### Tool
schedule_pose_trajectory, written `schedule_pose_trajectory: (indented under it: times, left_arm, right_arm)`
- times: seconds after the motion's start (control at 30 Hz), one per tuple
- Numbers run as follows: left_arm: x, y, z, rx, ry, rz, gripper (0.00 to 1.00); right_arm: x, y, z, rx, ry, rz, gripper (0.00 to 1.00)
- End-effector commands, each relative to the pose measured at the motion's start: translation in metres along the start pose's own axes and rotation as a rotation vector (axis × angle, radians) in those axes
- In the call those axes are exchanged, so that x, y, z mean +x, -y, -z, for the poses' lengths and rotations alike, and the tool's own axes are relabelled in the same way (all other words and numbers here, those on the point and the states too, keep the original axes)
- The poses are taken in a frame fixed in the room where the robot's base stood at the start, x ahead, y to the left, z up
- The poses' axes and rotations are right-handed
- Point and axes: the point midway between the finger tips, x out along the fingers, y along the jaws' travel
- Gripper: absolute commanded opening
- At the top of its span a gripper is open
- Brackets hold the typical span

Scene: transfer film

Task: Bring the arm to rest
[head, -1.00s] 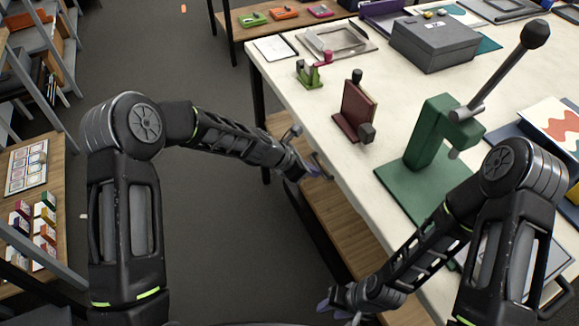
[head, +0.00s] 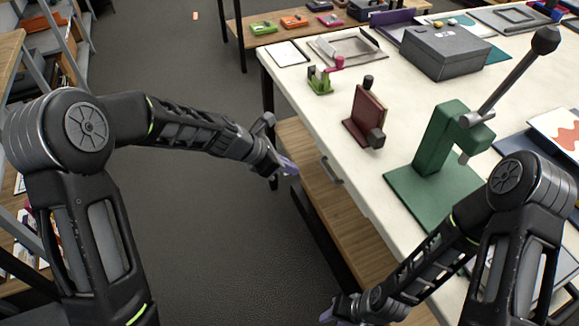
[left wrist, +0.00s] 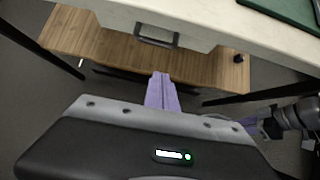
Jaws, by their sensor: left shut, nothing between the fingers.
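My left gripper (head: 288,168) hangs at the end of the left arm, just off the left edge of the white worktable (head: 320,110), over the wooden lower shelf (head: 345,205). In the left wrist view its purple fingers (left wrist: 161,92) are together, with nothing between them. My right gripper (head: 330,314) is low in the head view, near the table's front left edge; only part of it shows and its jaws cannot be judged.
On the table stand a green lever press (head: 440,150), a dark red block on a stand (head: 368,115), a small green and pink tool (head: 320,80) and a grey box (head: 446,50). A drawer handle (head: 332,172) juts from the table's side. The grey floor (head: 210,230) is clear.

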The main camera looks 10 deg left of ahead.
Motion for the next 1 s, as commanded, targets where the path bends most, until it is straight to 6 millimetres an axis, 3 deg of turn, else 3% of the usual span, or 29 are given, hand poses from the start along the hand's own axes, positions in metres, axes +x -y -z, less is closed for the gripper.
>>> schedule_pose_trajectory:
  times: [0.3,0.43,0.57,0.67,0.77,0.9,1.0]
  left_arm:
    - [0.0,0.0,0.0,0.009,0.0,0.0,0.0]
    - [0.0,-0.005,0.001,0.096,-0.005,-0.021,0.0]
    - [0.004,-0.014,0.017,0.359,-0.062,-0.078,0.0]
    - [0.019,-0.004,0.054,0.694,-0.164,-0.083,0.0]
    - [0.045,0.031,0.113,1.121,-0.276,-0.002,0.0]
    - [0.072,0.113,0.19,1.666,-0.301,0.192,0.0]
    - [0.079,0.173,0.225,1.88,-0.234,0.307,0.0]
  right_arm:
    - [0.0,0.0,0.0,0.0,0.0,0.0,0.36]
    - [0.0,0.0,0.0,0.0,0.0,0.0,0.36]
    - [0.0,0.0,0.0,0.0,0.0,0.0,0.36]
    - [0.0,0.0,0.0,0.0,0.0,0.0,0.36]
    - [0.0,0.0,0.0,0.0,0.0,0.0,0.36]
    - [0.0,0.0,0.0,0.0,0.0,0.0,0.36]
    - [0.0,0.0,0.0,0.0,0.0,0.0,0.36]
